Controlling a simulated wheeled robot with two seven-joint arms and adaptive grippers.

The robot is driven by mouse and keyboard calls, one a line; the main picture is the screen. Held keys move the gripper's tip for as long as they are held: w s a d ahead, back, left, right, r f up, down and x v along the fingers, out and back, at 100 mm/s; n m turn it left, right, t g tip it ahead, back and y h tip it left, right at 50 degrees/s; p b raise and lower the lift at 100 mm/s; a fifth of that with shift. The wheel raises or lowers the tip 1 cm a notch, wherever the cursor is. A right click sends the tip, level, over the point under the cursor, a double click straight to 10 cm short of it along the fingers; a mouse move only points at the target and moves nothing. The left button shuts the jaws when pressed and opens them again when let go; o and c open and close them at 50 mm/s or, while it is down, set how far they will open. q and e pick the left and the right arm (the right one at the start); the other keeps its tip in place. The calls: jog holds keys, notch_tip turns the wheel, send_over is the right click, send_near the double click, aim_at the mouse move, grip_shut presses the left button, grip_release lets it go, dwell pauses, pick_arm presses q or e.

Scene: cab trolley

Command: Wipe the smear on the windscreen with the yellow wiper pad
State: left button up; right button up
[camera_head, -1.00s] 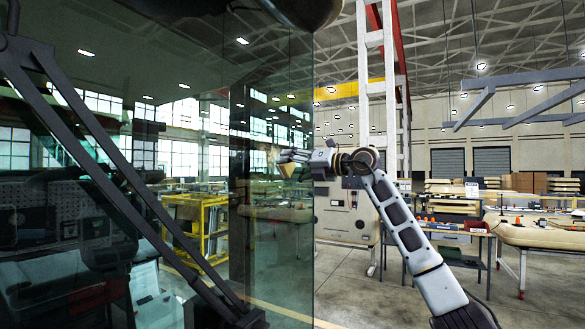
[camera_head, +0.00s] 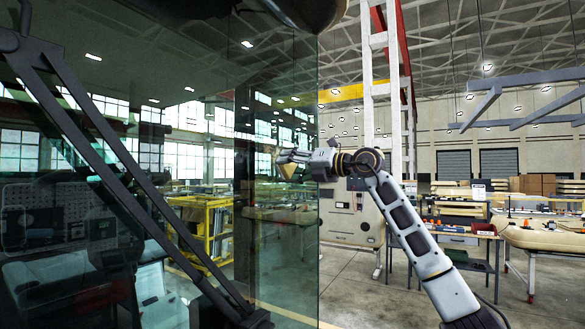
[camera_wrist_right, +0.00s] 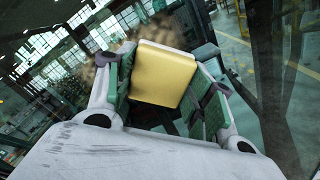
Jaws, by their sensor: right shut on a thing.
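The yellow wiper pad (camera_head: 289,171) is held in my right gripper (camera_head: 281,164), which is shut on it. In the right wrist view the pad (camera_wrist_right: 164,74) is a pale yellow block between the two green-lined fingers. The windscreen (camera_head: 283,275) is a large tinted glass pane filling the left of the head view. The gripper and pad overlap its right part in the picture; whether the pad touches the glass I cannot tell. A brownish blotchy smear (camera_wrist_right: 166,33) shows behind the pad in the wrist view, partly hidden by pad and fingers. My left gripper is not in view.
Dark wiper-like bars (camera_head: 100,140) cross the left of the windscreen. A yellow frame rack (camera_head: 205,230) shows through the glass. The floor between is open.

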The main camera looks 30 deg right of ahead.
aim_at(285, 166)
jog(key=shift+s+a+b, duration=0.15)
jog(key=shift+s+a, duration=0.25)
jog(key=shift+a, duration=0.25)
jog(key=shift+s+a+b, duration=0.15)
jog(key=shift+s+a, duration=0.25)
jog(key=shift+a, duration=0.25)
jog(key=shift+s+a, duration=0.4)
jog(key=shift+a, duration=0.35)
jog(key=shift+s+a, duration=0.4)
jog(key=shift+a, duration=0.3)
jog(key=shift+a, duration=0.15)
jog(key=shift+s+a+b, duration=0.25)
jog(key=shift+s+a, duration=0.2)
jog(key=shift+a, duration=0.2)
jog(key=shift+s+a+b, duration=0.25)
jog(key=shift+s+a, duration=0.2)
jog(key=shift+a, duration=0.2)
jog(key=shift+r+p, duration=0.8)
jog(key=shift+r, duration=0.05)
jog(key=shift+w+d, duration=0.15)
jog(key=shift+w+d+p, duration=0.25)
jog(key=shift+w+d, duration=0.15)
jog(key=shift+d, duration=0.3)
jog(key=shift+w+d+p, duration=0.25)
jog(key=shift+w+d, duration=0.1)
jog(key=shift+d, duration=0.3)
